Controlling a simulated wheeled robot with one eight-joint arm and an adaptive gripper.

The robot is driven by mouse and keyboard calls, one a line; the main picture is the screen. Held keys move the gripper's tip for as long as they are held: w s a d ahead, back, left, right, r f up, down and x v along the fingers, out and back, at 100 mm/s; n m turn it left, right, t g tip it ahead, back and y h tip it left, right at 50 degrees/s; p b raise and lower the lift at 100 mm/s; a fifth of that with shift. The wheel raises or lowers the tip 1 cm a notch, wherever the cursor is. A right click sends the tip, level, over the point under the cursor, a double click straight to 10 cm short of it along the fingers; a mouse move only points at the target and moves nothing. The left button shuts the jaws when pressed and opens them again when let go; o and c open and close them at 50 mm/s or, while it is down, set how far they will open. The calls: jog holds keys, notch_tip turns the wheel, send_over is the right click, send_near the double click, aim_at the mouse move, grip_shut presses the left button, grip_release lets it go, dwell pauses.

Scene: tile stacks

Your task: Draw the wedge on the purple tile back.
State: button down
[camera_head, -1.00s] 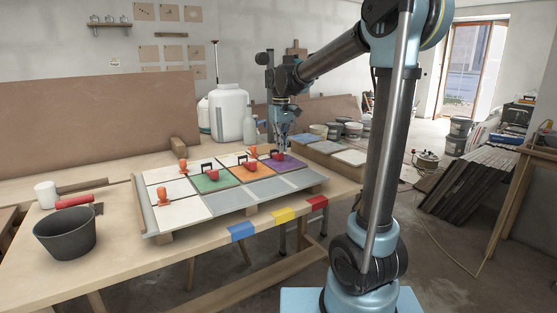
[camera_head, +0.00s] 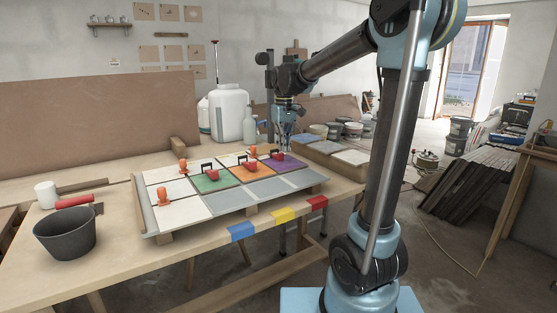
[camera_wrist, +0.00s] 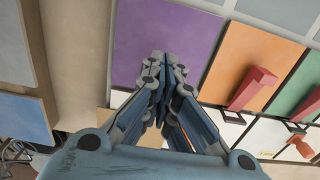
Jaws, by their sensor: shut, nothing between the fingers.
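In the wrist view this wedge is hidden, probably behind my gripper. My gripper (camera_head: 287,147) is shut and empty, pointing down over the back part of the purple tile. In the wrist view its fingertips (camera_wrist: 166,66) overlap the purple tile; contact cannot be told.
Orange (camera_head: 258,174) and green (camera_head: 222,187) tiles lie to the left, each with a red wedge and black bracket. Orange knobs (camera_head: 163,196) stand on and near white tiles. A grey bucket (camera_head: 66,232) is at the left. Boxes of tiles (camera_head: 350,157) lie to the right.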

jog(key=shift+s+d+r, duration=0.15)
jog(key=shift+s+d, duration=0.3)
jog(key=shift+s, duration=0.25)
dwell(0.3)
notch_tip(320, 180, up, 6)
jog(key=shift+w, duration=0.15)
dwell(1.2)
jog(key=shift+a, duration=0.1)
